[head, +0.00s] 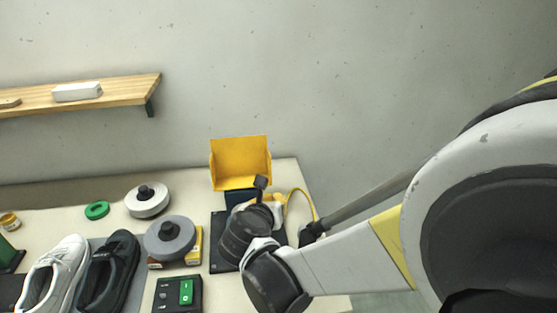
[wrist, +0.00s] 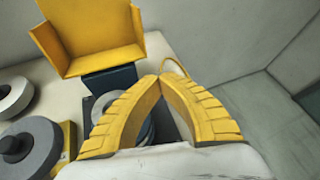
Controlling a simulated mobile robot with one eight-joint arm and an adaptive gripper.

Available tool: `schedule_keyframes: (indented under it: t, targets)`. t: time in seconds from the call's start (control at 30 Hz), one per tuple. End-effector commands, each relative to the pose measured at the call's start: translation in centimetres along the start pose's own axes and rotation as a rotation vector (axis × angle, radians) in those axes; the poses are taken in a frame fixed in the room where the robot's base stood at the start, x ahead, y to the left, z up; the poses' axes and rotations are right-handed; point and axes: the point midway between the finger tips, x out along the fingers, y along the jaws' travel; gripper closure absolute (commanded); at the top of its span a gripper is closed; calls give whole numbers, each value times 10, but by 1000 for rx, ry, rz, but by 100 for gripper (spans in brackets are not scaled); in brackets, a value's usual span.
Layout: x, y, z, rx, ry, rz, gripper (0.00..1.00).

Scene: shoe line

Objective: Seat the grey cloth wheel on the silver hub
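The grey cloth wheel (head: 183,243), a thick disc with a black knob on top, lies on a yellow box at the table's front. It also shows at the lower left of the wrist view (wrist: 42,142). The silver hub (wrist: 146,130) shows partly between and behind my fingers, below the yellow guard; in the head view my arm hides it. My gripper (wrist: 158,79) has its yellow fingertips together, with no wheel in them. It is in front of the dark blue machine, to the right of the grey wheel.
The machine (wrist: 110,78) carries an open yellow guard (head: 240,160). A white wheel (head: 148,206), a green ring (head: 96,210), a white shoe (head: 58,268) and a black shoe (head: 110,268) are on the left. A switch box (head: 172,295) with a green button stands in front.

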Motion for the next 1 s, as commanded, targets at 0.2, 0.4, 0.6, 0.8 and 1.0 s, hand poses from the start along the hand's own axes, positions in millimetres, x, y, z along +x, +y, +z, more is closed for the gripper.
schedule_keyframes:
  t: [0.2,0.4,0.6,0.8,1.0]
  targets:
    - [1,-7,-1,0,0,0,100]
    - [3,-14,-1,1,1,0,100]
    - [5,-20,-2,1,1,0,100]
    - [6,-26,-2,0,0,0,100]
    - [8,-33,-2,1,0,-1,100]
